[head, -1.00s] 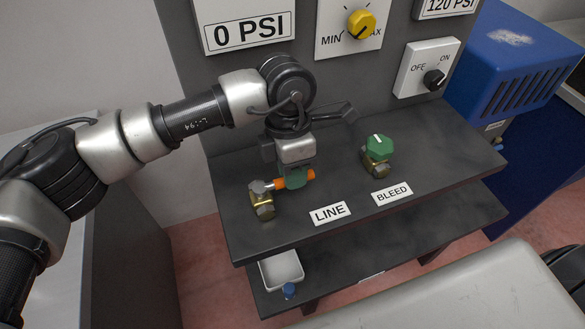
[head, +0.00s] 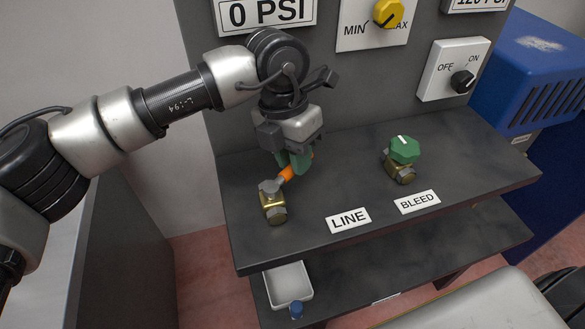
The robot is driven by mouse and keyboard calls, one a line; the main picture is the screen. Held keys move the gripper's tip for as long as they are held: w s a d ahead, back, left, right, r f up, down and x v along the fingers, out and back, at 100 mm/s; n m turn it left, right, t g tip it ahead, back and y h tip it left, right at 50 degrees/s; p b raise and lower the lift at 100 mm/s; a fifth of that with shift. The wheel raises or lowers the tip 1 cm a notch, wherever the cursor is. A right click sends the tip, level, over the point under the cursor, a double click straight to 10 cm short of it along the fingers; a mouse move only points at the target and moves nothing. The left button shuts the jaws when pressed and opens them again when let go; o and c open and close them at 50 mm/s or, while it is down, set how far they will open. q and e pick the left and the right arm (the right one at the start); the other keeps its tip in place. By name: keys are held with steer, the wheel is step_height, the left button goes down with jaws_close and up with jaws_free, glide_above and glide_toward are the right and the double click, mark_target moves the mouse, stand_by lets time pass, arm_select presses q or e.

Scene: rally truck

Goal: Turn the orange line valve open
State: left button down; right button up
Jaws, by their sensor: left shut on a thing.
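The orange line valve handle (head: 287,174) sticks out from a brass valve body (head: 273,202) on the dark shelf, left of the LINE label (head: 348,220). The handle points up and to the right in the head view, toward the back panel. My left gripper (head: 294,163) comes down from above and is shut on the handle's outer part. Its green fingers hide part of the handle. My right gripper is not in view.
A green bleed knob (head: 404,150) on a brass fitting stands to the right, behind the BLEED label (head: 417,202). A yellow dial (head: 388,13) and an OFF/ON switch (head: 463,81) are on the panel. A white tray (head: 288,284) and blue cap (head: 296,310) are lower down.

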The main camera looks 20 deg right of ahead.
arm_select(q)
steer(key=shift+w+a+n+b, duration=0.2)
steer(key=shift+n+b, duration=0.15)
steer(key=shift+n, duration=0.2)
steer(key=shift+w+a+n+b, duration=0.2)
steer(key=shift+n+b, duration=0.1)
steer(key=shift+n, duration=0.25)
steer(key=c, duration=1)
jaws_free()
steer(key=shift+c, duration=0.2)
steer(key=shift+r, duration=0.15)
steer(key=shift+r, duration=0.35)
steer(key=s+d+r+b, duration=0.1)
steer(key=s+d+r, duration=0.7)
steer(key=r, duration=0.2)
steer(key=shift+s, duration=0.25)
